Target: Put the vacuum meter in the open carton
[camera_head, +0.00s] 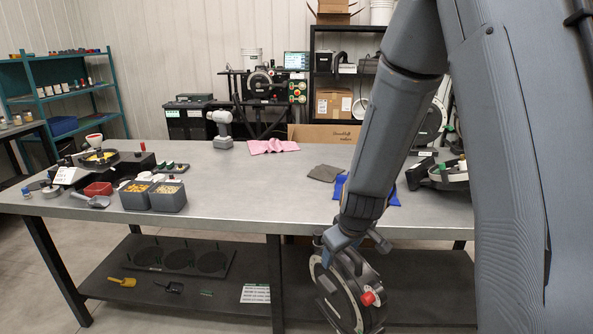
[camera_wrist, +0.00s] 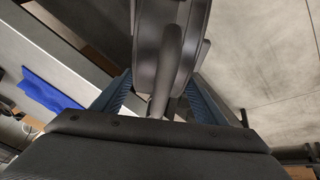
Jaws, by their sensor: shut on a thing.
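The vacuum meter (camera_head: 345,290), a dark round housing with a pale rim and a red knob, hangs tilted from my gripper (camera_head: 345,238), in front of the table's front edge. In the wrist view, my gripper's blue fingers (camera_wrist: 163,100) are shut on the meter's dark handle, and the meter's body (camera_wrist: 150,35) is beyond them. A brown carton (camera_head: 325,134) with printing on its side shows behind the table's back edge; its inside is hidden and my arm is close to its right side.
The grey table (camera_head: 250,185) has a clear middle. Seed bins (camera_head: 167,197) stand left. Another meter assembly (camera_head: 440,174) sits right. A lower shelf (camera_head: 225,290) is below.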

